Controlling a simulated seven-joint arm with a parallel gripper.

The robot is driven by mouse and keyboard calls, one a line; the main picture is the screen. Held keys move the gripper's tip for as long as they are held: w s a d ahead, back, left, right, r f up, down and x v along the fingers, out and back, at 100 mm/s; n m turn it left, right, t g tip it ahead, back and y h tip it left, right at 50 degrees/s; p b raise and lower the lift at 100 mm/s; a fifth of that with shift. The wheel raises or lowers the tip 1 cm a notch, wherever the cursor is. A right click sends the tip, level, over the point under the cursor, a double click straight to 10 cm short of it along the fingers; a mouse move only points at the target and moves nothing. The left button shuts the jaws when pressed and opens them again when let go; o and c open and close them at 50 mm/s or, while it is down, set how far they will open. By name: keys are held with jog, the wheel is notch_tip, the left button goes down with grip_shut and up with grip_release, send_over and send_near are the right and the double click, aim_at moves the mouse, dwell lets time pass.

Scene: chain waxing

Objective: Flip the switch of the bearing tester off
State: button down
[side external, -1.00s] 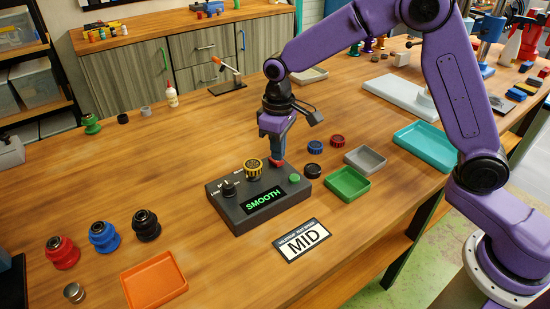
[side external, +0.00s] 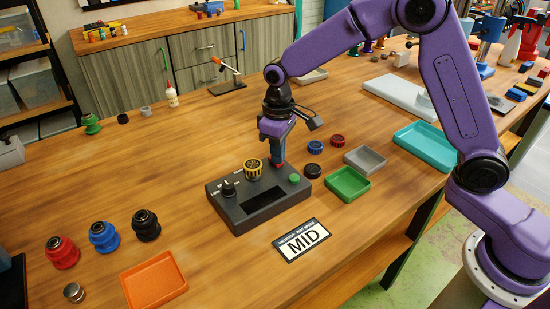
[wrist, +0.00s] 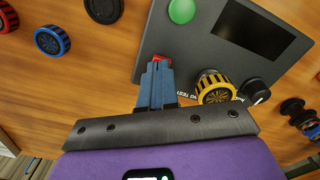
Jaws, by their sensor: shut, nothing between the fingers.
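The bearing tester (side external: 233,208) is a dark grey box on the wooden bench, and its display (side external: 264,201) is dark. A yellow and black bearing (side external: 253,169) sits on its top beside a black knob (side external: 229,188), and a green button (side external: 295,178) is at its right. The red switch (wrist: 160,59) shows at the fingertips in the wrist view, partly hidden by them. My gripper (side external: 277,163) is shut and empty, pointing down, with its tips at the switch; it also shows in the wrist view (wrist: 156,72). The switch's exact tilt is hidden.
Blue (side external: 315,146), red (side external: 337,140) and black (side external: 313,170) bearings lie right of the tester. Green (side external: 348,185), grey (side external: 366,160) and orange (side external: 154,280) trays are nearby. A MID card (side external: 303,240) lies in front.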

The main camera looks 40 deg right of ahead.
jog(key=shift+r, duration=3.45)
jog(key=s+d+n, duration=0.2)
jog(key=s+d, duration=0.2)
jog(key=s, duration=0.6)
jog(key=s+d+n, duration=0.2)
jog(key=s+d, duration=0.2)
jog(key=s, duration=0.7)
jog(key=s+d+n, duration=0.2)
jog(key=s+d, duration=0.2)
jog(key=s, duration=0.6)
jog(key=shift+s+f+n, duration=0.3)
jog(key=shift+s, duration=0.1)
jog(key=shift+d, duration=0.1)
